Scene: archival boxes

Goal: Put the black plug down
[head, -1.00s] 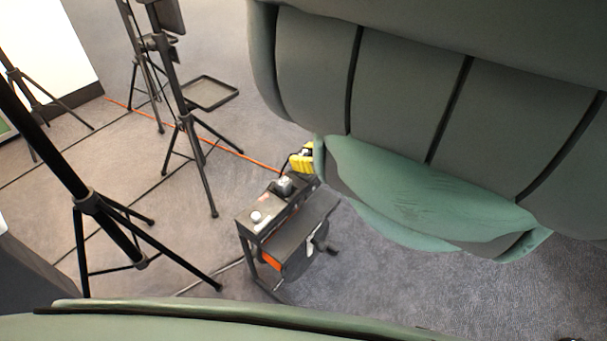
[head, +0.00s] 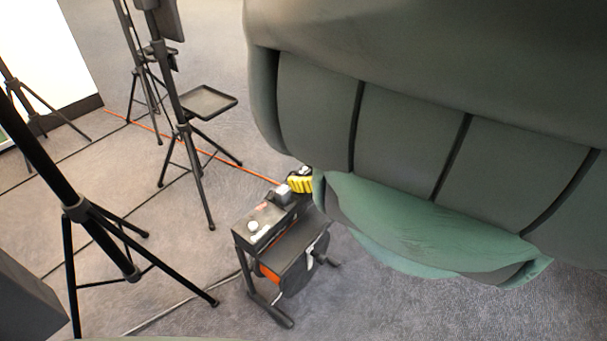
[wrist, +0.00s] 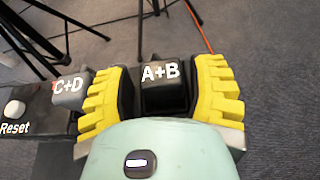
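The black plug (wrist: 165,92), marked A+B, is between the yellow fingers of my gripper (wrist: 162,95) in the wrist view. The dark finger pads lie close along both its sides, and my gripper looks shut on it. The green gripper body hides what is below the plug. In the head view my gripper (head: 301,181) is at the far end of a black box on a stand (head: 258,226). The plug is hard to make out there.
A grey block (wrist: 70,90) marked C+D sits left of my gripper, also seen in the head view (head: 281,194). A white Reset button (wrist: 14,108) is farther left. Tripods (head: 78,210) and a small tray (head: 208,102) stand to the left. An orange line (head: 235,165) crosses the carpet.

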